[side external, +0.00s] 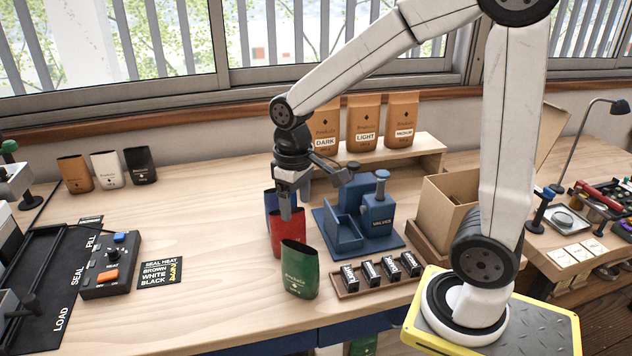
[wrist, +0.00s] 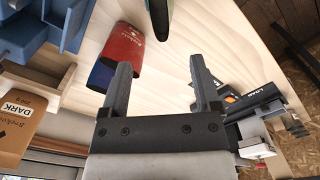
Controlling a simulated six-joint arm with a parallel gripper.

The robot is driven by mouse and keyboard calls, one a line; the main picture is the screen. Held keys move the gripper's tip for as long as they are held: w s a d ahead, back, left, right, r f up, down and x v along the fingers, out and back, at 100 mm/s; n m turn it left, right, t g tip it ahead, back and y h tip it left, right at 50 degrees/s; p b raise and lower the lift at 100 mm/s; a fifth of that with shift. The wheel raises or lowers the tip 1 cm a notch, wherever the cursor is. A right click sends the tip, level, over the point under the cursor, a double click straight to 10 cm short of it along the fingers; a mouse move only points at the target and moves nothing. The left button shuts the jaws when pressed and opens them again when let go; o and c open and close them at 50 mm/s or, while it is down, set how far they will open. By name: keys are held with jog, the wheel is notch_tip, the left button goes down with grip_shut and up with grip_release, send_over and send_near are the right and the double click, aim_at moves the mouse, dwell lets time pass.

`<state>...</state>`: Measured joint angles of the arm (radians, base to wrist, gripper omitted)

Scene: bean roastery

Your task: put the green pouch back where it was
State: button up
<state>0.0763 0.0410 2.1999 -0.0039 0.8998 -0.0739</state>
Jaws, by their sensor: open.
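The green pouch (side external: 299,272) stands upright on the table at the near end of a row, in front of a red pouch (side external: 276,236) and a dark blue pouch (side external: 269,203). In the wrist view only a dark green edge of the green pouch (wrist: 157,18) shows at the top. My gripper (side external: 289,213) is above the row, close to the red pouch in the side view. In the wrist view my gripper (wrist: 161,78) is open, with bare table between its fingers; the red pouch (wrist: 122,48) and the blue pouch (wrist: 101,76) lie left of that gap.
A blue valve station (side external: 376,220) and a tray (side external: 346,294) of small black-and-white packs stand right of the pouches. A control box (side external: 110,270) and a heat card (side external: 160,273) lie left. Brown bags (side external: 365,122) stand on a shelf behind. The table's left middle is clear.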

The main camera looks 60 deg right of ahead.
jog(key=shift+f, duration=0.1)
dwell(0.5)
jog(key=s+a+f+t, duration=0.2)
jog(key=s+f, duration=0.2)
jog(key=f, duration=0.3)
jog(key=shift+s+a+f+t, duration=0.15)
jog(key=shift+s+a+t, duration=0.15)
